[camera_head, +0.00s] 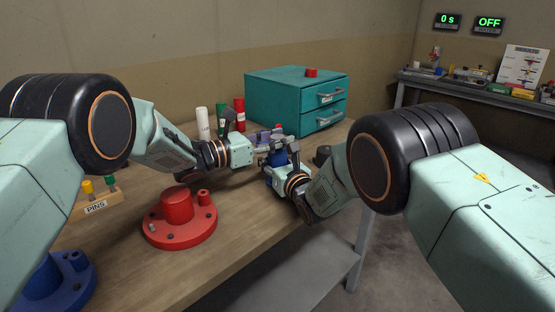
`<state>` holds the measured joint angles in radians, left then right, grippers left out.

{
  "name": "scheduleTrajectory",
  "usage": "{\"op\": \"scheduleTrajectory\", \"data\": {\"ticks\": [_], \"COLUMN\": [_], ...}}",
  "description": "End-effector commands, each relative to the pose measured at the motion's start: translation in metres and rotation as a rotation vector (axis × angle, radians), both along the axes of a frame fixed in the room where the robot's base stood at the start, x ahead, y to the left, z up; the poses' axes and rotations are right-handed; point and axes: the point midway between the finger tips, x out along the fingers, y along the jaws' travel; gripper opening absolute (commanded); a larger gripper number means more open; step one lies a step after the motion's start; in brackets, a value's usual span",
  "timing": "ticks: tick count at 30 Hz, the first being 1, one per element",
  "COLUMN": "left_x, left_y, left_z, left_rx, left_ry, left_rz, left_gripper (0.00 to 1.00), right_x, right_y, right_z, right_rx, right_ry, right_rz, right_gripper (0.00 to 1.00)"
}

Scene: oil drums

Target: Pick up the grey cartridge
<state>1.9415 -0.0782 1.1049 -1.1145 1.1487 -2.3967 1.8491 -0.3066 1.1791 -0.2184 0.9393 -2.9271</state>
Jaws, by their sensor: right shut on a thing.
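A pale grey-white cylinder (202,123) stands upright on the bench behind my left wrist; no other grey cartridge shows clearly. My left gripper (268,148) is to its right, its fingers overlapping those of my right gripper (281,152) in the picture. My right gripper is shut on what looks like a blue cylinder (277,160), mostly hidden by the fingers. I cannot tell whether the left fingers touch it, or whether they are open or shut.
A green cylinder (221,125) and a red cylinder (239,114) stand by the teal drawer cabinet (275,100). A red flanged base (180,220), a blue base (55,285) and a pins block (98,205) are on the left. The bench's edge runs below my grippers.

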Motion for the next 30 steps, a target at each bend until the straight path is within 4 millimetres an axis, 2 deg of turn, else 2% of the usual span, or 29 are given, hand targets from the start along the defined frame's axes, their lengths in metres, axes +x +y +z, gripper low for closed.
{"op": "scheduleTrajectory", "data": {"ticks": [1, 8, 16, 20, 30], "left_x": [0.000, 0.000, 0.000, 0.000, 0.000], "left_y": [0.000, 0.000, 0.000, 0.000, 0.000], "left_z": [0.000, 0.000, 0.005, 0.022, 0.085], "left_rx": [0.000, 0.000, 0.000, 0.000, 0.001], "left_ry": [0.000, 0.000, -0.002, -0.004, -0.003], "left_rz": [0.000, 0.000, 0.000, 0.000, -0.001], "left_gripper": [0.32, 0.13, 0.13, 0.13, 0.13], "right_x": [0.000, 0.000, 0.000, 0.000, 0.000], "right_y": [0.000, 0.000, 0.000, 0.000, 0.000], "right_z": [0.001, 0.001, 0.001, 0.001, 0.001], "right_rx": [0.000, 0.001, 0.001, 0.001, 0.001], "right_ry": [-0.002, -0.002, -0.002, -0.002, -0.002], "right_rz": [0.000, 0.000, 0.000, 0.000, 0.000], "right_gripper": [0.00, 0.00, 0.00, 0.00, 0.00]}}
